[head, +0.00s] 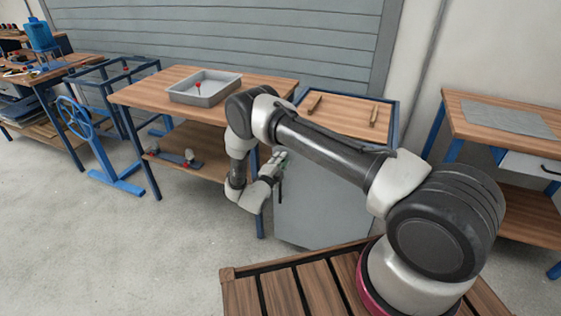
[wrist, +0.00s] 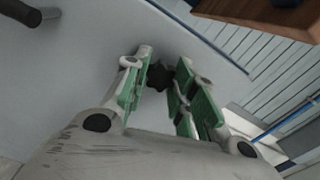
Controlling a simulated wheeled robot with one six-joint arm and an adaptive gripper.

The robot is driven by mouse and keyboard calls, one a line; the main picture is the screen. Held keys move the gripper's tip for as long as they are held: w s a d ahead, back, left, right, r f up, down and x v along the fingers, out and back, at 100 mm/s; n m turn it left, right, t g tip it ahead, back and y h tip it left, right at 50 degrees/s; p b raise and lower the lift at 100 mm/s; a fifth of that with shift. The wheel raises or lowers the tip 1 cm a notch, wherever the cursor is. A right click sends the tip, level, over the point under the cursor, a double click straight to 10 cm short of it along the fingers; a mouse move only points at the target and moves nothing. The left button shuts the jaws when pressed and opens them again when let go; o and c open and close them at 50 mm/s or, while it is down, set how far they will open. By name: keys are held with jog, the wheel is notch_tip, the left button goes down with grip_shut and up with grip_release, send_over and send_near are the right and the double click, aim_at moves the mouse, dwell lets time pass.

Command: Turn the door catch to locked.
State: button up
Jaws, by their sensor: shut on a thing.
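The door catch (wrist: 158,77) is a small dark lobed knob on a pale grey cabinet door (wrist: 80,70). My gripper (wrist: 164,66) has its green-padded fingers on either side of the knob and is shut on it. The fingers hide part of the knob, and I cannot read its turn position. In the head view my gripper (head: 279,160) is at the left part of the grey cabinet front (head: 325,205). The knob cannot be made out there.
A dark bar handle (wrist: 22,10) stands out from the door near my gripper. The cabinet's wooden top (head: 345,117) holds two small wooden-handled tools. A workbench (head: 150,95) with a grey tray (head: 200,99) stands to the left. Another bench (head: 480,125) stands right.

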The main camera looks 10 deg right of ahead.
dwell(0.4)
jog(key=o, duration=1)
jog(key=v, duration=1.2)
